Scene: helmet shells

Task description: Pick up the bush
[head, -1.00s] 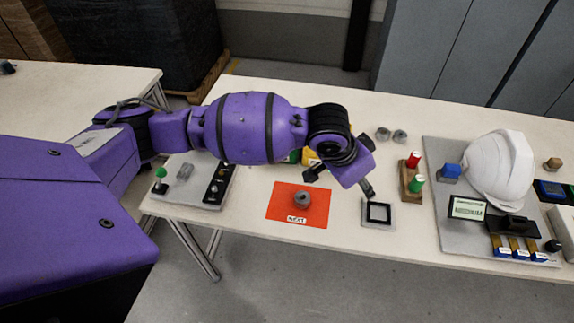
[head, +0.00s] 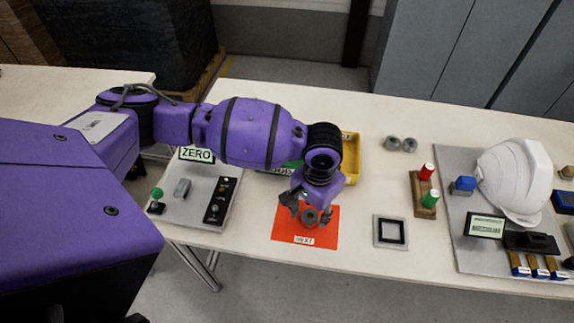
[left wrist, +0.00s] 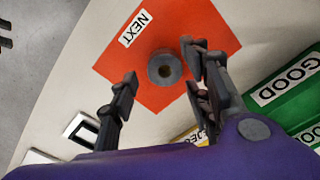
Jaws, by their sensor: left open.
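The bush (head: 310,216) is a small grey ring-shaped part on the orange mat (head: 322,229) marked NEXT. In the left wrist view the bush (left wrist: 165,68) shows its round top with a dark centre hole. My left gripper (head: 308,211) is over the mat, at the bush. In the left wrist view my left gripper (left wrist: 158,92) is open. One finger is close beside the bush and the other is farther off, on the opposite side. I cannot tell whether the near finger touches the bush. My right gripper is not in view.
A grey square fixture (head: 390,232) lies right of the mat. A yellow bin (head: 351,160) and a green bin (left wrist: 290,99) stand behind the mat. A white helmet (head: 514,178) is at the right.

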